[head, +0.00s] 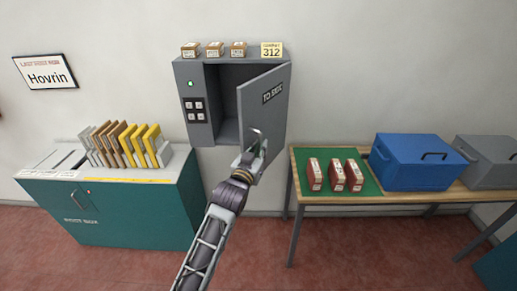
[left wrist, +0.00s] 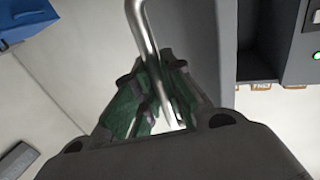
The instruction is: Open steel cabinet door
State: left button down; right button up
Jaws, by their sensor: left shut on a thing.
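The grey steel cabinet (head: 196,135) hangs on the wall, and its interior shows empty where visible. Its door (head: 268,95), lettered and hinged on the right, stands partly open, swung outward. My left gripper (head: 250,155) is at the lower left of the door, shut on the curved metal door handle (head: 256,134). In the left wrist view the handle (left wrist: 146,40) runs down between the fingers of the gripper (left wrist: 160,105). The cabinet's green light (left wrist: 317,56) shows at the right there. My right gripper is in neither view.
A teal counter (head: 130,215) with several upright parcels stands left. A table (head: 400,200) with red boxes (head: 337,175), a blue bin (head: 415,165) and a grey bin (head: 490,165) stands right.

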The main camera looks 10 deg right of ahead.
pick_arm(q)
jog(key=c, duration=1.8)
grip_release()
jog(key=shift+o, duration=0.2)
jog(key=shift+v, duration=1.2)
jog(key=v, duration=0.9)
jog(key=shift+s+a, duration=0.2)
jog(key=shift+s, duration=0.1)
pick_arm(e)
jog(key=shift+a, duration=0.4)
pick_arm(q)
jog(key=shift+c, duration=0.2)
